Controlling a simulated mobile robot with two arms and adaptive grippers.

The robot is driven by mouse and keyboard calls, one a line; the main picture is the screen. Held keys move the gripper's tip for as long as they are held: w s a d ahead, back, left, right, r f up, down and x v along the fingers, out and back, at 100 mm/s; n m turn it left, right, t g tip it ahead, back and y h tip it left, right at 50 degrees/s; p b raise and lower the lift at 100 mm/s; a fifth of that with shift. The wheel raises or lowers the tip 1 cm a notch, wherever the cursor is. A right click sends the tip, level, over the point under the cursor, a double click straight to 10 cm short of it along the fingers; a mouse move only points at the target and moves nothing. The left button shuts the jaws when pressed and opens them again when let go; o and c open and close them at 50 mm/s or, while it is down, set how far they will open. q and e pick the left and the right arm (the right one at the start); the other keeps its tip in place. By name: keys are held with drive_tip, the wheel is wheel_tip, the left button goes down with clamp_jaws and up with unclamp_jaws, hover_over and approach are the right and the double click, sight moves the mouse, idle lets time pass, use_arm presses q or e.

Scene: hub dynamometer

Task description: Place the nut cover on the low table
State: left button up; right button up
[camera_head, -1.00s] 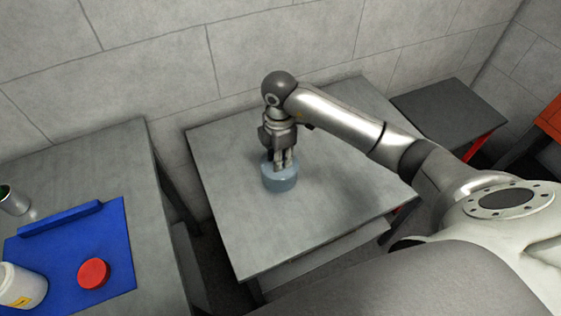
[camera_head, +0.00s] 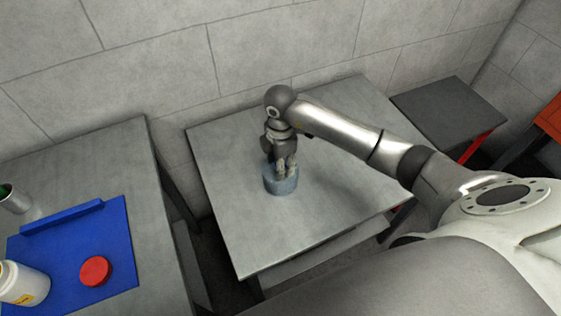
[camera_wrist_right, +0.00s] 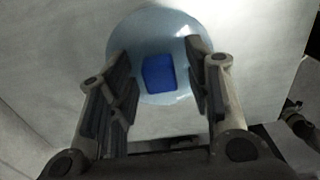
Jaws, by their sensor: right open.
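The nut cover appears to be the blue-grey round piece (camera_head: 281,186) standing upright on the grey low table (camera_head: 235,225) in the head view. In the right wrist view the nut cover (camera_wrist_right: 158,28) is a light blue disc with a darker blue square in its middle. My right gripper (camera_head: 282,168) is right above it, pointing down. In the wrist view the right gripper (camera_wrist_right: 163,75) is open, with one finger on each side of the blue square. I cannot tell whether the fingers touch the cover. My left gripper is not in view.
A left table (camera_head: 95,165) bears a blue tray (camera_head: 65,238), a red round cap (camera_head: 95,270), a white bottle (camera_head: 22,285) and a metal cup (camera_head: 14,198). A dark table (camera_head: 437,105) stands at the right. A block wall is behind. Much of the low table is clear.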

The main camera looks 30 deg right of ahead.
drive_tip(key=shift+r, duration=0.2)
wheel_tip(320, 180, up, 12)
drive_tip(key=b, duration=0.1)
drive_tip(key=shift+s+f, duration=0.1)
drive_tip(key=shift+f, duration=0.05)
idle(0.6)
